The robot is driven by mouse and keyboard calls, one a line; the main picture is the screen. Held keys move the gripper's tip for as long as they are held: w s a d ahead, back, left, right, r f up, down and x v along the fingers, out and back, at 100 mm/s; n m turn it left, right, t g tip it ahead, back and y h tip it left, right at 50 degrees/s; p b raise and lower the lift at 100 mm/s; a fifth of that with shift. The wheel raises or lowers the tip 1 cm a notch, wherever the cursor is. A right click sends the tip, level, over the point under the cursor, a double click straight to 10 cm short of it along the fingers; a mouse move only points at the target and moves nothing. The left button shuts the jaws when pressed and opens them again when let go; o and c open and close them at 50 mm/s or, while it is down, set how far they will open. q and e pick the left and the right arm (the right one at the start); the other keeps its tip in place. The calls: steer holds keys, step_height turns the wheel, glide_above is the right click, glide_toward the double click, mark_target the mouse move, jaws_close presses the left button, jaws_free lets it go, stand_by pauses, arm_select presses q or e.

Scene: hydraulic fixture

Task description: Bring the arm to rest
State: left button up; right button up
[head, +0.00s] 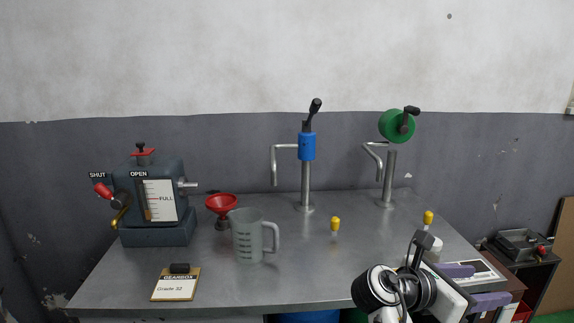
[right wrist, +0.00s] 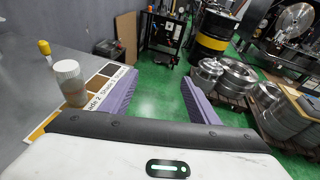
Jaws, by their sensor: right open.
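My right gripper (head: 474,286) is at the lower right of the head view, at the right end of the grey workbench (head: 330,285). Its purple fingers are spread apart with nothing between them. In the right wrist view the open fingers (right wrist: 157,98) point out over the green floor, beside the bench edge. A jar (right wrist: 70,82) stands on the bench just left of the left finger in that view. My left gripper is not in view.
A dark cabinet (head: 521,250) stands right. Drums (right wrist: 212,35) stand beyond open floor.

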steer(key=s+d+r+m+g+h, duration=0.2)
steer(key=s+d+r+g+h, duration=0.15)
steer(key=d+r, duration=0.65)
steer(key=s+d+r+m+g+h, duration=0.2)
steer(key=s+d+r+h, duration=0.25)
steer(key=d, duration=0.95)
steer(key=w+a+f+n+t+y, duration=0.1)
steer(key=w+f+n+t+y, duration=0.15)
steer(key=f+t, duration=0.45)
steer(key=w+a+f+n+t+y, duration=0.15)
steer(key=f+y, duration=0.25)
steer(key=f, duration=0.7)
steer(key=s+a+f+m+t+y, duration=0.1)
steer(key=a+f+y, duration=0.25)
steer(key=f, duration=0.45)
steer(key=s+a+f+m+t+y, duration=0.1)
steer(key=a+f+t+y, duration=0.2)
steer(key=f, duration=0.5)
steer(key=s+a+f+m+g+y, duration=0.2)
steer(key=s+a+f+m+y, duration=0.35)
steer(key=s+a+f, duration=0.35)
steer(key=s+a+f+m+g+y, duration=0.1)
steer(key=s+a+f+m+y, duration=0.5)
steer(key=s+a, duration=0.5)
steer(key=w+a+m, duration=0.1)
steer(key=a+m, duration=0.5)
steer(key=a, duration=0.7)
steer(key=shift+t, duration=0.3)
steer(key=shift+w+f, duration=0.1)
